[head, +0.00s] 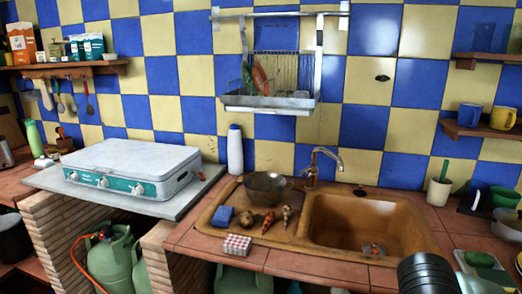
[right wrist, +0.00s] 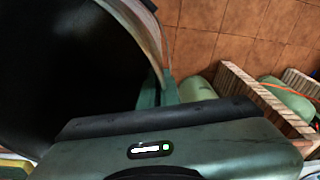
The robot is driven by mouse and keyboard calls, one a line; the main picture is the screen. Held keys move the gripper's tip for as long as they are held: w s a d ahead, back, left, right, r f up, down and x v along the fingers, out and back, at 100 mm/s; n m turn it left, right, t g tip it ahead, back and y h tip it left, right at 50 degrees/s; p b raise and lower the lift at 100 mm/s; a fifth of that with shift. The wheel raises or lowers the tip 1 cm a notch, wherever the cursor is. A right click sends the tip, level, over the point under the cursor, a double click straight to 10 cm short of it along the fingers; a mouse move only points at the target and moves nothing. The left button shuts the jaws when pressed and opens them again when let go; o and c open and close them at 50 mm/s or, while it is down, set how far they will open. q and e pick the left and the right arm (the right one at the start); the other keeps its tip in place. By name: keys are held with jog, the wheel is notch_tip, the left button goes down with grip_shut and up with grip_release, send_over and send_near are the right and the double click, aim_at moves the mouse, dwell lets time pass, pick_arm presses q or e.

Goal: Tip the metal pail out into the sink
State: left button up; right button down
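The sink (head: 345,222) is a brown basin with a tap on its back edge, right of the middle in the head view. A drain piece shows at its bottom. A large dark round vessel, which I take for the metal pail (right wrist: 75,65), fills the upper left of the right wrist view. Its inside is black and its contents cannot be made out. My right gripper (right wrist: 158,92) has its greenish fingers closed at the vessel's rim. A dark ribbed part of my right arm shows at the bottom right of the head view. My left gripper is not in view.
A grey bowl (head: 265,187), a blue sponge (head: 222,216) and several small items lie on the drainboard left of the sink. A checkered box (head: 237,245) is near the front edge. A dish rack (head: 270,100) hangs above. A stove (head: 132,167) stands left.

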jog(key=shift+d+r+y+b, duration=0.1)
jog(key=shift+r+y+b, duration=0.2)
jog(key=shift+r+y, duration=0.65)
jog(key=shift+r+y+b, duration=0.25)
jog(key=shift+r+y, duration=0.2)
jog(key=shift+r, duration=0.9)
jog(key=shift+r+t+y+b, duration=0.3)
jog(key=shift+r+y+b, duration=0.65)
jog(key=shift+r, duration=0.65)
jog(key=shift+r+y, duration=0.35)
jog(key=shift+r, duration=0.3)
jog(key=shift+w+a+f+p, duration=0.25)
jog(key=shift+w+p, duration=0.1)
jog(key=shift+w, duration=0.1)
jog(key=shift+n, duration=0.3)
jog(key=shift+w+d+f+p, duration=0.1)
jog(key=shift+w+f+p, duration=0.65)
jog(key=shift+f, duration=0.4)
jog(key=shift+w+f+p, duration=0.5)
jog(key=shift+w+f, duration=0.35)
jog(key=shift+f, duration=0.3)
jog(key=shift+d, duration=0.1)
